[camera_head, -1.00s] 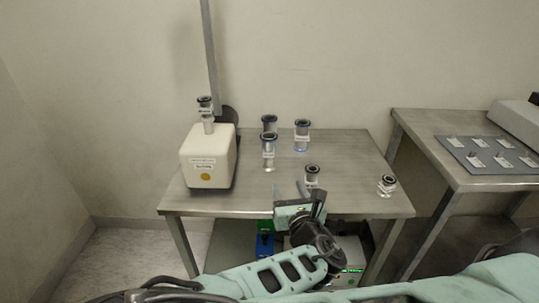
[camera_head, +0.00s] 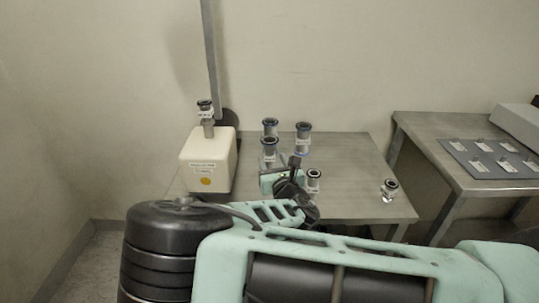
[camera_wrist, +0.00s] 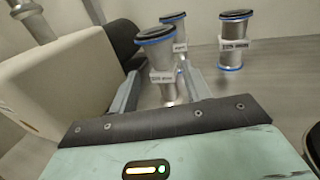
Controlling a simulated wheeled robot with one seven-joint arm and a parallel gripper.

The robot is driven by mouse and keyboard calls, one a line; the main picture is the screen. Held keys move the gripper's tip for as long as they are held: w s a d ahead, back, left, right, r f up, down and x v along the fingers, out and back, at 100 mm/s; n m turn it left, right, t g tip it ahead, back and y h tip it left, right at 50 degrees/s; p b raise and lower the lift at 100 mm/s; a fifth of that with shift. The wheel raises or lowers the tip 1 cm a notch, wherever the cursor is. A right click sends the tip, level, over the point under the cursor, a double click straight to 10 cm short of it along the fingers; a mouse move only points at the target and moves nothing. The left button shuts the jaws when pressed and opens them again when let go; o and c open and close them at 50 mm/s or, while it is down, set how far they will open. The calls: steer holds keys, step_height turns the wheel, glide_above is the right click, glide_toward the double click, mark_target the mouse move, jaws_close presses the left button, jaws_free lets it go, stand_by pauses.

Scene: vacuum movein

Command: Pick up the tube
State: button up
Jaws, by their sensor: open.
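A white box (camera_head: 208,160) with a tube (camera_head: 205,107) on top stands at the table's left, close to my fingers in the wrist view. Another tube (camera_head: 389,189) is near the right edge. A second table (camera_head: 470,150) holds a grey labelled panel (camera_head: 493,158).

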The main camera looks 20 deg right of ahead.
mark_target(271, 153)
steer(key=w, duration=0.4)
steer(key=shift+w+d+r, duration=0.1)
steer(key=shift+d+r, duration=0.15)
steer(key=shift+r, duration=0.05)
steer(key=shift+w, duration=0.55)
jaws_close()
